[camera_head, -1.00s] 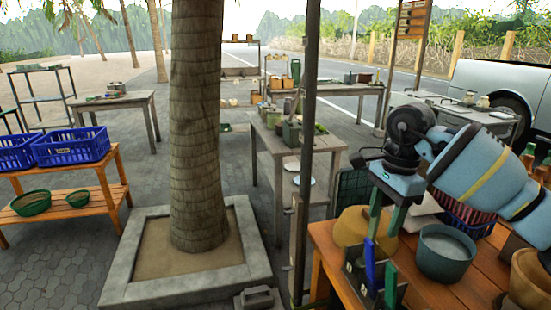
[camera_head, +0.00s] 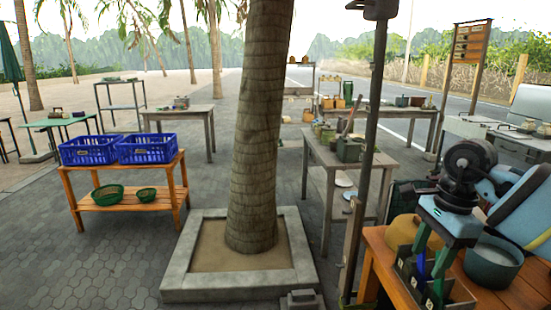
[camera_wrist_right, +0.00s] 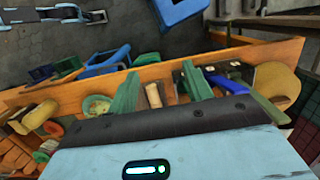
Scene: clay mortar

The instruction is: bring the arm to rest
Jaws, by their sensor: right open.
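My right arm comes in from the right edge of the head view, bent, with its gripper (camera_head: 431,256) pointing down. The two green fingers stand apart over a dark box of slots (camera_head: 452,295) on the wooden table (camera_head: 382,262). In the right wrist view the same gripper (camera_wrist_right: 160,90) is open, with nothing clearly held between its fingers. A pale cylinder (camera_wrist_right: 154,95) shows between them in that view, apparently lower down. Whether the fingers touch anything is hard to tell. My left gripper is not in view.
A yellow pot (camera_head: 404,233) and a grey-green bucket (camera_head: 492,264) stand close to the right gripper. A dark post (camera_head: 366,160) rises left of the table. A tree (camera_head: 258,130) stands in a stone planter (camera_head: 195,290). Blue crates (camera_head: 147,148) sit farther left.

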